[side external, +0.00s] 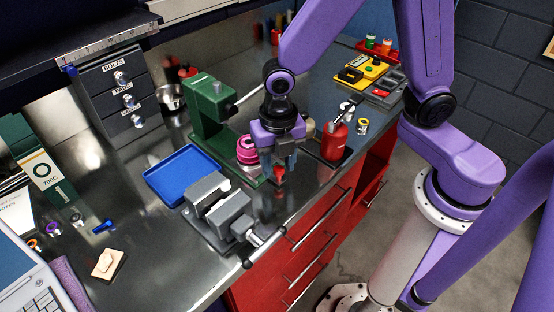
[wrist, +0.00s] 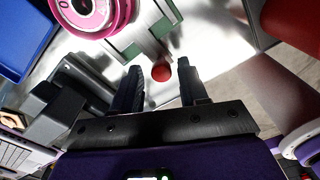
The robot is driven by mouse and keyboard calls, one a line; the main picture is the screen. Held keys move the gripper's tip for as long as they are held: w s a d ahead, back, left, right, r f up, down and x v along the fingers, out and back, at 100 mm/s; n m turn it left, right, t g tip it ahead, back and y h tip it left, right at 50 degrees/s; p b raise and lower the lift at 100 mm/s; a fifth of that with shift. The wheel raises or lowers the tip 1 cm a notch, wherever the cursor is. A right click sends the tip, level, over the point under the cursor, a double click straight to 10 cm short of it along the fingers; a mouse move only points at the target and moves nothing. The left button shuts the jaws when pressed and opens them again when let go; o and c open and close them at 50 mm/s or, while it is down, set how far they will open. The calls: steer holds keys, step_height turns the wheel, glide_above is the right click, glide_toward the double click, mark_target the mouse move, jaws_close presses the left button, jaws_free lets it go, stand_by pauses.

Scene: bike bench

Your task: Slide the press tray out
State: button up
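The green press (side external: 210,112) stands on the metal bench, and its base runs forward toward the bench's front edge. A pink round part (side external: 247,150) sits on the base and also shows at the top of the wrist view (wrist: 95,14). A red knob (side external: 279,173) is at the base's front end, and it shows in the wrist view (wrist: 161,72) too. I take it to be the tray's pull; the tray is partly hidden by my gripper. My gripper (side external: 281,163) is over the front end. In the wrist view my gripper (wrist: 161,80) is open, with the knob between its fingers, apparently touching neither.
A grey vise (side external: 220,208) and a blue tray (side external: 180,175) stand left of the press. A red can (side external: 334,141) stands to the right. Red drawers with handles (side external: 320,245) lie below the bench's front edge. The floor in front is open.

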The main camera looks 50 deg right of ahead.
stand_by(0.3)
step_height(320, 180, up, 17)
steer(key=shift+r, duration=0.2)
stand_by(0.4)
steer(key=s+d+f+m, duration=0.4)
steer(key=s+d+m, duration=0.2)
steer(key=m, duration=0.3)
steer(key=s+d+f+m, duration=0.4)
steer(key=s+d+m, duration=0.2)
steer(key=s+m, duration=0.3)
steer(key=shift+f, duration=0.35)
steer(key=shift+d, duration=0.1)
stand_by(1.1)
